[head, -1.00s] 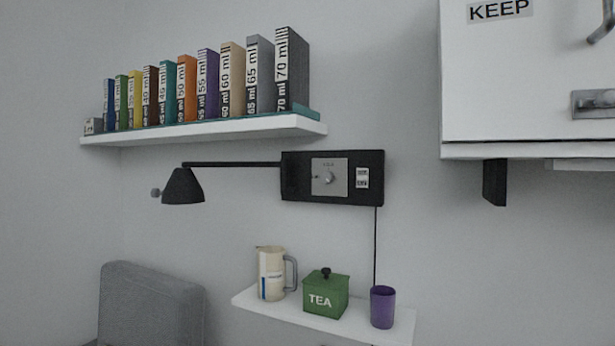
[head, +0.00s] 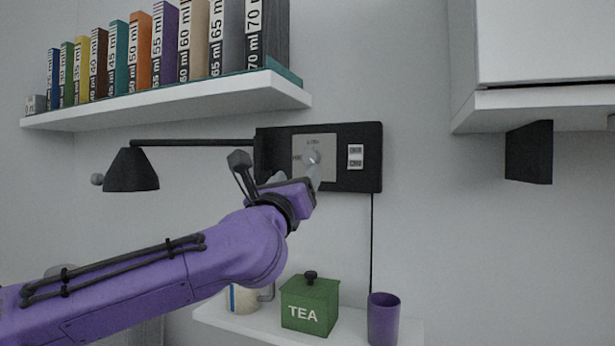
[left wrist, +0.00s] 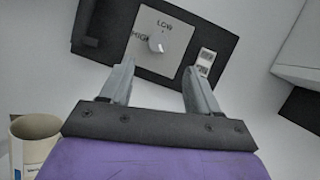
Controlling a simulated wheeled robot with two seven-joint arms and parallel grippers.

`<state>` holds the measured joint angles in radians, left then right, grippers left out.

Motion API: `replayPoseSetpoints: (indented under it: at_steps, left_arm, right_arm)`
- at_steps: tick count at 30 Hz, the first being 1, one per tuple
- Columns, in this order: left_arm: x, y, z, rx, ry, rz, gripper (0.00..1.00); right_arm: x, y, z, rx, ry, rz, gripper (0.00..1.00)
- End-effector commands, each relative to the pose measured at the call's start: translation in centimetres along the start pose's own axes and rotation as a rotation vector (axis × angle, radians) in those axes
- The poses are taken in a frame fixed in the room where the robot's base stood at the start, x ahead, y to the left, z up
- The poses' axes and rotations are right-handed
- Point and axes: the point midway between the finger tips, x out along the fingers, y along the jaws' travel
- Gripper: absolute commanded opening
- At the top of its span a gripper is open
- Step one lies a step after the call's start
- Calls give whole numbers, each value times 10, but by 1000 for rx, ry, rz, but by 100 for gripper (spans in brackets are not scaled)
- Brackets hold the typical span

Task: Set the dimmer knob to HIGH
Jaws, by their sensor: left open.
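The dimmer knob (head: 314,157) is a small round grey knob on a light square plate (head: 329,147), set in a black wall panel (head: 361,176). In the left wrist view the knob (left wrist: 156,42) shows just beyond the fingertips, with LOW above it and HIGH to its left on the plate (left wrist: 176,33). I cannot tell its pointer's exact direction. My left gripper (head: 297,173) is open and empty in front of the panel; in the left wrist view its fingers (left wrist: 159,68) stand apart below the knob. One finger partly overlaps the plate in the head view. My right gripper is out of view.
A black lamp (head: 131,172) sticks out left of the panel. A bookshelf (head: 200,97) hangs above and a cabinet (head: 545,98) at upper right.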

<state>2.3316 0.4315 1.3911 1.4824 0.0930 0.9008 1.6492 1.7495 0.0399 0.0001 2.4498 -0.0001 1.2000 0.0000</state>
Motion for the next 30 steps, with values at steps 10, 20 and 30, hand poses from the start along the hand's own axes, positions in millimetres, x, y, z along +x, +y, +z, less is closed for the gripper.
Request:
replayPoseSetpoints:
  at_steps: [10,20,30]
  left_arm:
    - [76,3,4,9,3,8,61]
    - [92,2,-1,8,4,3,61]
    - [92,2,-1,9,4,4,6]
  right_arm:
    - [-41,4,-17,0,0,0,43]
    - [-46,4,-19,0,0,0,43]
    - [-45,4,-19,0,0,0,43]
